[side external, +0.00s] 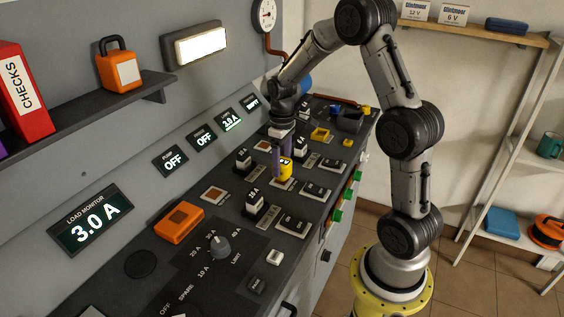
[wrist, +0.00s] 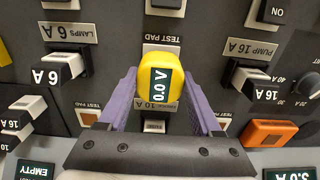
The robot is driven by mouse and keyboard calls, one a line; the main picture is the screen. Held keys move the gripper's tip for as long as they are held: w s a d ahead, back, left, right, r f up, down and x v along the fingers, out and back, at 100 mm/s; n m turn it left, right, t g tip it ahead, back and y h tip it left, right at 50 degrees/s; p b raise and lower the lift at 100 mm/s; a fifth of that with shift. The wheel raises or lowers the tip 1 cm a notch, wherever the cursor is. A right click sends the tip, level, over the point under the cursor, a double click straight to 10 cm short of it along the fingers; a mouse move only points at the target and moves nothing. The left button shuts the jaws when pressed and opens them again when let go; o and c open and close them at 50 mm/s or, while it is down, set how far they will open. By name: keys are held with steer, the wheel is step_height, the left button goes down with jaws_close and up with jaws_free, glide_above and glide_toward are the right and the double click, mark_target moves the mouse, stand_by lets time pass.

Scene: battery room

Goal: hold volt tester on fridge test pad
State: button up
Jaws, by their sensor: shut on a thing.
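The volt tester (wrist: 160,82) is a yellow block with a dark screen reading 0.0 V. It stands between the purple fingers of my gripper (wrist: 160,95), which is shut on it. In the side view the yellow tester (side external: 286,170) is at my gripper (side external: 280,160), low over the dark sloping panel. In the wrist view a TEST PAD label (wrist: 163,32) and a pale plate edge show just beyond the tester. A partly covered 10 A label shows on the near side. The pad there is hidden under the tester, so I cannot tell whether they touch.
Switches crowd around, including a LAMPS 6 A switch (wrist: 62,68) and a PUMP 16 A switch (wrist: 250,80). An orange box (side external: 180,222) sits on the panel, with a dial (side external: 218,245) nearby. The load monitor (side external: 90,220) reads 3.0 A.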

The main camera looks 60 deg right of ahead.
steer(key=shift+f, duration=0.65)
stand_by(1.3)
steer(key=shift+r, duration=0.15)
steer(key=shift+r, duration=3.45)
